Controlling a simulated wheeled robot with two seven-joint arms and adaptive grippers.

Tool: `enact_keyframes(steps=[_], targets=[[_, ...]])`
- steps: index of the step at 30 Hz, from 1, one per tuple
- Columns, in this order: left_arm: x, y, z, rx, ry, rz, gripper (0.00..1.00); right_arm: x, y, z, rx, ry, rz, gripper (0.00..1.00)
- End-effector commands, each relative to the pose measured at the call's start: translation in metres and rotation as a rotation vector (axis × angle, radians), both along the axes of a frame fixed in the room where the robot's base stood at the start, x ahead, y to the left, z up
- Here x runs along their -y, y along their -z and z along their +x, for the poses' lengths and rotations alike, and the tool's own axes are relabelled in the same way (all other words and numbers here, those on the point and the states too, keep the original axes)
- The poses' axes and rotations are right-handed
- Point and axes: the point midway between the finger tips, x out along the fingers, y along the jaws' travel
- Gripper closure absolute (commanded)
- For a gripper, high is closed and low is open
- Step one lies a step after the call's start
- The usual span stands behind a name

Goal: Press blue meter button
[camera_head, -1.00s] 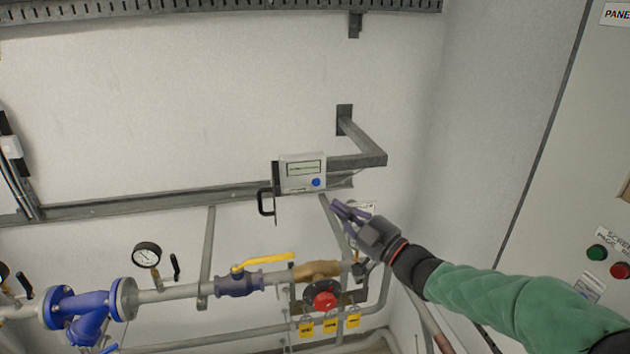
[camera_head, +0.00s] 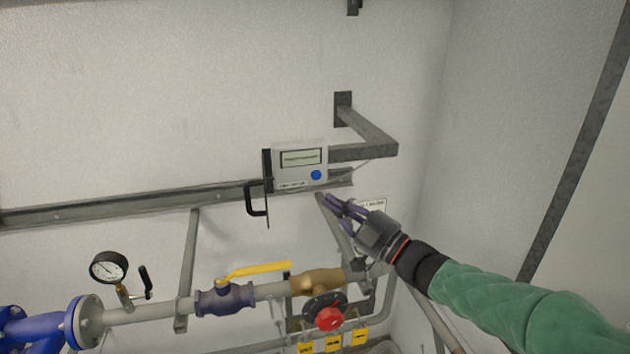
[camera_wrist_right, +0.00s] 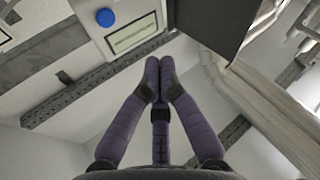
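The meter (camera_head: 300,160) is a light grey box with a small display, mounted on a grey bracket on the wall. Its round blue button (camera_head: 316,175) is at the lower right of its face. My left gripper is in neither view.
A black handle (camera_head: 256,200) hangs at the meter's left. The bracket arm (camera_head: 365,135) juts out right of the meter. Below are pipes with a yellow lever (camera_head: 255,270), a red knob (camera_head: 328,319) and a pressure gauge (camera_head: 108,268).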

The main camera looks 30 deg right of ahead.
Motion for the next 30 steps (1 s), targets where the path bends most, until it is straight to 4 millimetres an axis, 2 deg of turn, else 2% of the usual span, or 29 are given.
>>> enact_keyframes(steps=[9, 14, 27, 30], targets=[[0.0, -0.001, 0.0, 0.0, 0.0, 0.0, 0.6, 0.0, -0.001, 0.001, 0.0, 0.0, 0.0, 1.0], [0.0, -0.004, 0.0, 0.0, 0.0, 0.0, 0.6, 0.002, -0.002, 0.008, 0.0, 0.0, 0.001, 1.0], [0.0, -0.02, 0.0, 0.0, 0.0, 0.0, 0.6, 0.014, -0.002, 0.06, -0.001, -0.001, 0.001, 1.0], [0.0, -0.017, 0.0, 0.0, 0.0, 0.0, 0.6, 0.017, 0.0, 0.07, 0.001, -0.001, 0.0, 1.0]])
